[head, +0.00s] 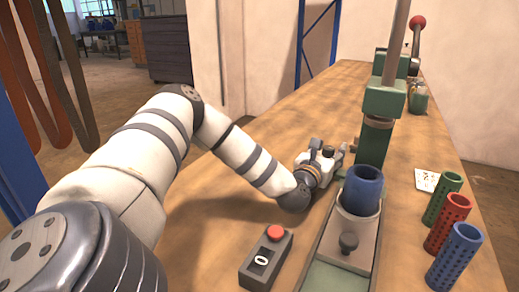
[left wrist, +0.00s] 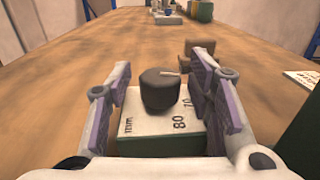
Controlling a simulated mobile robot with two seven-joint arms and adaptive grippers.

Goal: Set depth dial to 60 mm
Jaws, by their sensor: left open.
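The depth dial, a dark round knob (left wrist: 160,92), stands on a pale scale plate (left wrist: 150,128) in the left wrist view. The plate shows "mm", 80 and 70; other numbers are hidden behind the knob and the right finger. A light mark on the knob's top points to the right. My left gripper (left wrist: 160,80) is open, with one purple-padded finger on each side of the knob and a visible gap at the left. In the head view my left gripper (head: 331,162) is beside the green press column (head: 374,145), and the dial cannot be made out. My right gripper is not in view.
A blue cylinder (head: 362,190) stands in a holder right of my left gripper. A box with a red button (head: 275,232) is in front. Green, red and blue perforated tubes (head: 447,225) stand at right beside a white card (head: 427,180). The far table (head: 345,85) has bare room.

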